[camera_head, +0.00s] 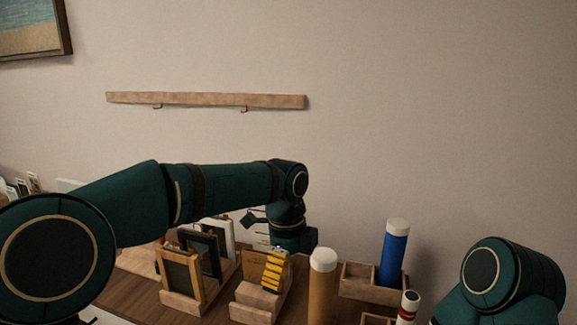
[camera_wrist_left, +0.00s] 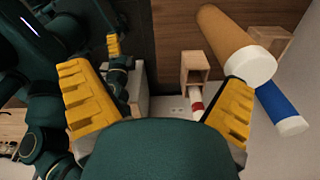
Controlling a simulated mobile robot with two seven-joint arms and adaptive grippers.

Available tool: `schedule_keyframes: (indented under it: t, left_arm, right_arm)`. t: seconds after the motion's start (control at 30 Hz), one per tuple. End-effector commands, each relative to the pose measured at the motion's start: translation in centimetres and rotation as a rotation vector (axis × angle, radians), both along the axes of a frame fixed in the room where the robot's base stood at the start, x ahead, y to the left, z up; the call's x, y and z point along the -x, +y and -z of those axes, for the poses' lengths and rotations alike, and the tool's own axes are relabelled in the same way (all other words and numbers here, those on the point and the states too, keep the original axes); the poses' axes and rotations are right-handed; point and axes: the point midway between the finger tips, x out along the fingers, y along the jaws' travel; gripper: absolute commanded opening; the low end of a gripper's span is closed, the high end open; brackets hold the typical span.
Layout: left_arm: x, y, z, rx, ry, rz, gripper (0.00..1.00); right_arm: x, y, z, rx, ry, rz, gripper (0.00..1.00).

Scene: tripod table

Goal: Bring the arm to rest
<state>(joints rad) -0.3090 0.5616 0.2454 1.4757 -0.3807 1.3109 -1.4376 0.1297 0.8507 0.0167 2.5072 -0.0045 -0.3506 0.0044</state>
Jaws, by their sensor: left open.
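My left arm (camera_head: 230,185) reaches across from the left in the head view and bends down at the wrist. Its gripper's yellow finger (camera_head: 273,270) shows in front of a wooden holder (camera_head: 250,305). In the left wrist view the left gripper (camera_wrist_left: 156,80) has its two yellow fingers wide apart, with nothing between them. My right arm (camera_head: 510,285) shows only in part at the lower right. In the left wrist view, a small yellow-tipped part (camera_wrist_left: 113,45), apparently my right gripper, is too small to read.
A brown tube (camera_head: 322,290) and a blue tube (camera_head: 394,255), both white-capped, stand right of the left gripper. A small red-and-white tube (camera_head: 407,307) is nearby. Framed panels (camera_head: 182,275) stand at left. A hook rail (camera_head: 205,100) is on the wall; space above the table is open.

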Motion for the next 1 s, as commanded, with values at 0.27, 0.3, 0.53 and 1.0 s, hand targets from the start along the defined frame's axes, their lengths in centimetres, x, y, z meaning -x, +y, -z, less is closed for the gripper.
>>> schedule_keyframes:
  t: [0.27,0.3,0.53,1.0]
  left_arm:
    - [0.6,0.7,12.1,0.112,0.084,-0.406,1.00]
    - [1.1,0.9,14.3,0.132,0.105,-0.493,1.00]
    - [6.2,3.5,26.3,0.234,0.240,-1.114,1.00]
    - [18.4,10.0,36.3,0.278,0.366,-2.158,1.00]
  right_arm:
    - [-0.1,0.0,0.0,0.001,-0.002,0.001,1.00]
    - [-0.1,0.0,0.0,0.001,-0.002,0.001,1.00]
    - [-0.1,0.0,0.0,0.002,-0.002,0.001,1.00]
    - [-0.1,0.0,0.0,0.002,-0.002,0.001,1.00]
